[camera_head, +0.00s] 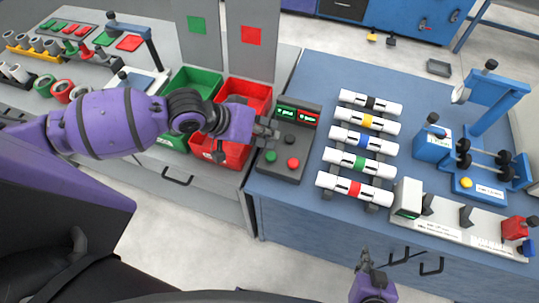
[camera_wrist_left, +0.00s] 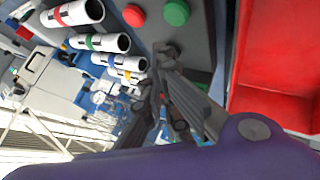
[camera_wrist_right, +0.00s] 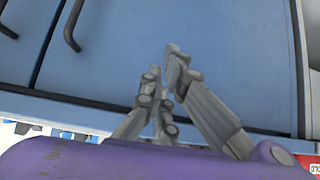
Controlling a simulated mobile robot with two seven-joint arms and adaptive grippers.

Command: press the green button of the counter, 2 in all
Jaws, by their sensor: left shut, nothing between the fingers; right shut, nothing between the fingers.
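The counter (camera_head: 284,172) is a dark grey box at the left edge of the blue table. It has a green button (camera_head: 271,155), a red button (camera_head: 293,162), a dark knob (camera_head: 290,140) and two small lit displays (camera_head: 297,114), whose figures I cannot read. My left gripper (camera_head: 271,131) is shut and empty over the counter's left side, behind the green button and apart from it. The left wrist view shows the green button (camera_wrist_left: 176,13) and red button (camera_wrist_left: 133,15) beyond the fingertips (camera_wrist_left: 164,52). My right gripper (camera_head: 365,254) is shut and empty in front of the blue table.
A red bin (camera_head: 250,93) and a green bin (camera_head: 195,80) stand left of the counter. Several white pipes with coloured bands (camera_head: 357,162) lie on a rack to its right. A blue stand (camera_head: 488,110) and a white fixture (camera_head: 450,222) are further right.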

